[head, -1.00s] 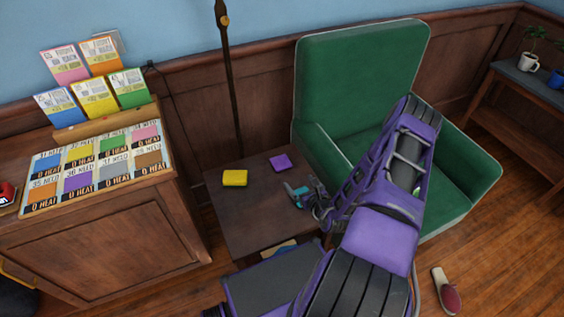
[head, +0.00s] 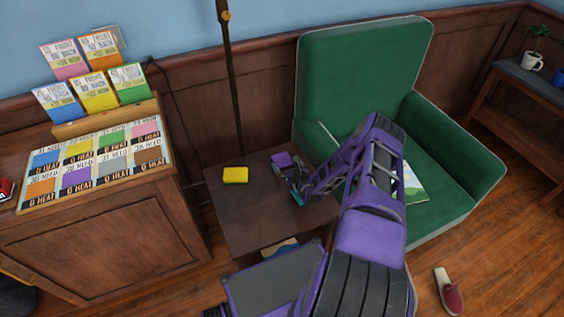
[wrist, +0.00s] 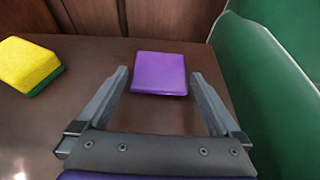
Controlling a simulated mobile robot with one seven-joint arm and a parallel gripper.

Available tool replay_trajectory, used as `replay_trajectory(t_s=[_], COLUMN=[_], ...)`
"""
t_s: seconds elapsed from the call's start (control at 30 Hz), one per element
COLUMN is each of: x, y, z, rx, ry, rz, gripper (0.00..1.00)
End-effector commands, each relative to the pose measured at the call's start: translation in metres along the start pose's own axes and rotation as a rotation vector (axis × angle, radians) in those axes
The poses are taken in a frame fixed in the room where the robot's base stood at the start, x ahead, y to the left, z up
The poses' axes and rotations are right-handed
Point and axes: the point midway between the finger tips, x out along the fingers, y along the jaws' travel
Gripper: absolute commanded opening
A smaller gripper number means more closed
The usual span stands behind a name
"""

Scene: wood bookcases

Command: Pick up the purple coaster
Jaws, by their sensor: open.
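The purple coaster (head: 283,159) lies flat on the small brown side table (head: 240,215). In the wrist view the purple coaster (wrist: 160,73) is a square just beyond and between my fingertips. My gripper (head: 291,176) is open and empty over the table, close to the coaster on its near side. In the wrist view my gripper (wrist: 158,78) has one finger to each side, with bare tabletop between them. The fingertips do not visibly touch the coaster.
A yellow sponge with a green underside (head: 235,175) lies on the table to the left; it also shows in the wrist view (wrist: 28,66). A green armchair (head: 362,75) stands close on the right. A dark pole (head: 231,90) rises behind the table.

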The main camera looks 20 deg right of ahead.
Motion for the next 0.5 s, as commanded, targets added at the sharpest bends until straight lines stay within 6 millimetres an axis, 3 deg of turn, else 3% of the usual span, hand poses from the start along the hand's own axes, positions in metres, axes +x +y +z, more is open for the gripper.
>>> replay_trajectory(t_s=[0.13,0.4,0.5], x=[0.015,0.017,0.017], y=[0.0,0.0,0.0], z=[-0.001,0.0,0.0], rx=[-0.001,0.0,0.0], ry=[-0.001,-0.001,-0.001], rz=[0.0,0.0,0.0], gripper=[1.0,1.0,0.82])
